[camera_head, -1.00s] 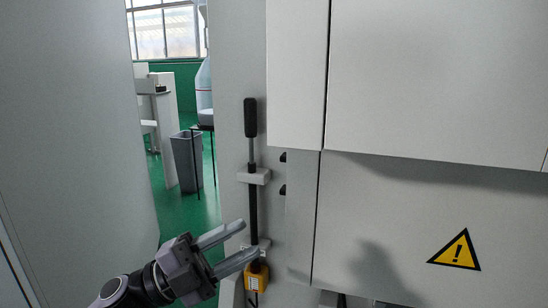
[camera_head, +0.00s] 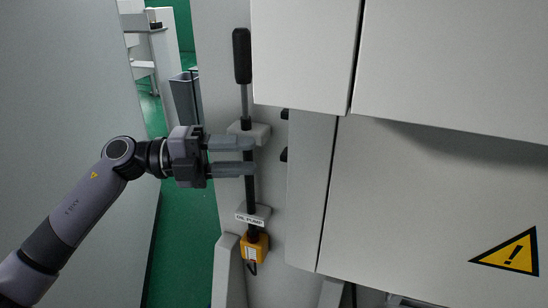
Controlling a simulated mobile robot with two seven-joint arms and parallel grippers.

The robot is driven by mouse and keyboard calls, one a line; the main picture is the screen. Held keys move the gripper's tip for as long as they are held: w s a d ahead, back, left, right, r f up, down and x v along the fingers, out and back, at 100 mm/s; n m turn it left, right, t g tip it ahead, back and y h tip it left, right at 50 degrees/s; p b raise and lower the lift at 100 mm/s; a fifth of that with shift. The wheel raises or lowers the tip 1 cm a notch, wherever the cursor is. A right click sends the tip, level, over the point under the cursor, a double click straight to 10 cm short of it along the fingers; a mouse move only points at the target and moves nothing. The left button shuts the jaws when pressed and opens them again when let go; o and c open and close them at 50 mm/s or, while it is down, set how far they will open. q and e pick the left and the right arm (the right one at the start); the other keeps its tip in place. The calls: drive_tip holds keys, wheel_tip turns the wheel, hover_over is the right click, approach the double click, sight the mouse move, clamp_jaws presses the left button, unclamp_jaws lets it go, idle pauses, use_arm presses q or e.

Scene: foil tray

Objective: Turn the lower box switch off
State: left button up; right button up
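My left gripper (camera_head: 250,156) comes in from the left with its two grey fingers apart, one above the other, pointing right. The fingertips overlap the black vertical rod in the picture; I cannot tell whether they touch it. Nothing is held between them. A yellow-orange box (camera_head: 254,247) sits at the foot of the rod, under a bracket labelled "OIL PUMP" (camera_head: 250,219), below the gripper. No part clearly marked as the lower box switch can be made out. My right gripper is out of view.
The rod has a black handle (camera_head: 242,56) at the top and an upper bracket (camera_head: 249,132). Large white cabinet panels (camera_head: 425,190) fill the right, with a yellow warning triangle (camera_head: 510,252). A grey panel (camera_head: 70,90) stands left. Green floor shows between.

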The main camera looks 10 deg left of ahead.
sight(282, 155)
use_arm(q)
drive_tip(key=d, duration=0.2)
drive_tip(key=w+d, duration=0.1)
drive_tip(key=d, duration=0.2)
drive_tip(key=shift+d+r, duration=0.1)
drive_tip(key=shift+d, duration=0.25)
clamp_jaws()
